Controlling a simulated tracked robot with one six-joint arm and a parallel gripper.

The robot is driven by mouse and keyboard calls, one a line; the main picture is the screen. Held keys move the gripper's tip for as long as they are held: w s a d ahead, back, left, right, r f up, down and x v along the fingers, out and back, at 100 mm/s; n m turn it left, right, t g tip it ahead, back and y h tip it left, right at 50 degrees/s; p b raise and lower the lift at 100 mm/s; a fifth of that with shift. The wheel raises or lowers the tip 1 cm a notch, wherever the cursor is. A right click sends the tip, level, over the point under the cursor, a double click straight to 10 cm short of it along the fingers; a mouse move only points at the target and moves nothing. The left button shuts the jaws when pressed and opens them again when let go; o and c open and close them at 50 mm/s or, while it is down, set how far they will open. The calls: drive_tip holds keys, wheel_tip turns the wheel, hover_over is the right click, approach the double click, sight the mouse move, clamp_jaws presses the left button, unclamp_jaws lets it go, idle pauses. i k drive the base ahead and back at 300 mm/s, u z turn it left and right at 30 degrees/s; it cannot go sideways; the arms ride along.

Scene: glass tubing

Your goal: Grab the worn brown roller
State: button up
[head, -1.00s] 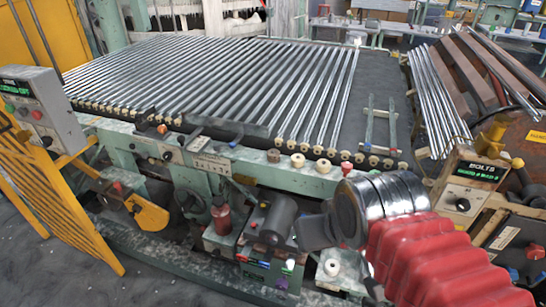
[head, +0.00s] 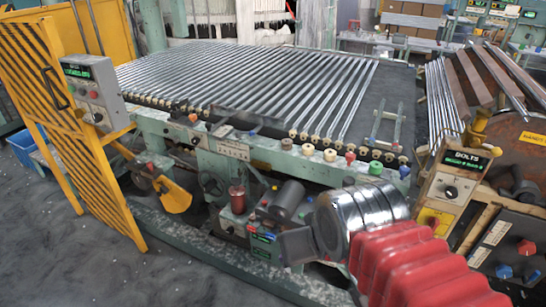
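I cannot pick out the worn brown roller for sure. A rusty brown drum-like surface (head: 518,108) shows at the right edge, with long brown bars (head: 473,83) beside it. Small knob-like rollers, some pale (head: 329,154), line the front edge of the roller table (head: 392,100). My arm, with a red ribbed sleeve and shiny metal wrist, reaches in from the lower right. A dark grey block at its end, apparently my gripper (head: 296,246), is in front of the table's machinery.
A yellow slatted gate (head: 75,130) and a grey control box (head: 95,92) stand at left. A beige "BOLTS" control box (head: 455,185) stands right of my arm. Grey floor is open at lower left.

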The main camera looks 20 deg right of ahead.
sight(284, 146)
drive_tip(key=u, duration=0.35)
drive_tip(key=k, duration=0.8)
drive_tip(key=u, duration=0.75)
drive_tip(key=i, duration=1.45)
drive_tip(key=z, duration=0.4)
drive_tip(key=i, duration=0.9)
drive_tip(key=z, duration=0.4)
